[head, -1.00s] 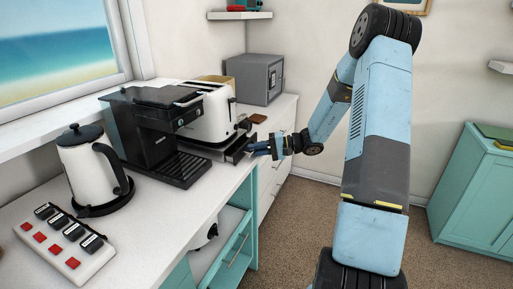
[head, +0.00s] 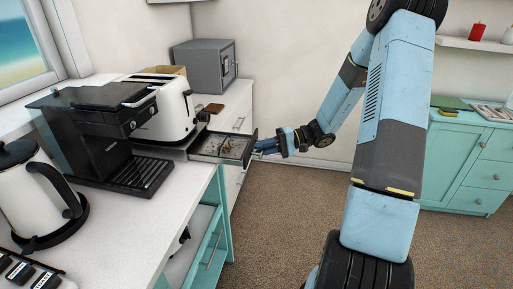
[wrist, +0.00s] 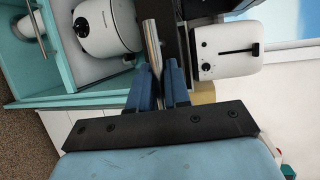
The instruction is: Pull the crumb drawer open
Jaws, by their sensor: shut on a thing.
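The crumb drawer (head: 207,146) stands pulled out from under the white toaster (head: 165,110); crumbs lie inside it. Its dark front faces my gripper (head: 258,148), which is at the drawer front, past the counter's edge. In the wrist view, the blue fingers of my gripper (wrist: 161,88) are shut on a silver bar handle (wrist: 152,42). The toaster's white end with its dark lever slot also shows in the wrist view (wrist: 225,52). The far end of the handle between the fingers is partly hidden.
A black coffee machine (head: 100,135) and a white kettle (head: 28,195) stand on the counter left of the toaster. A grey safe (head: 205,67) is behind it. An open teal compartment (head: 205,235) lies below the counter. The floor to the right is free.

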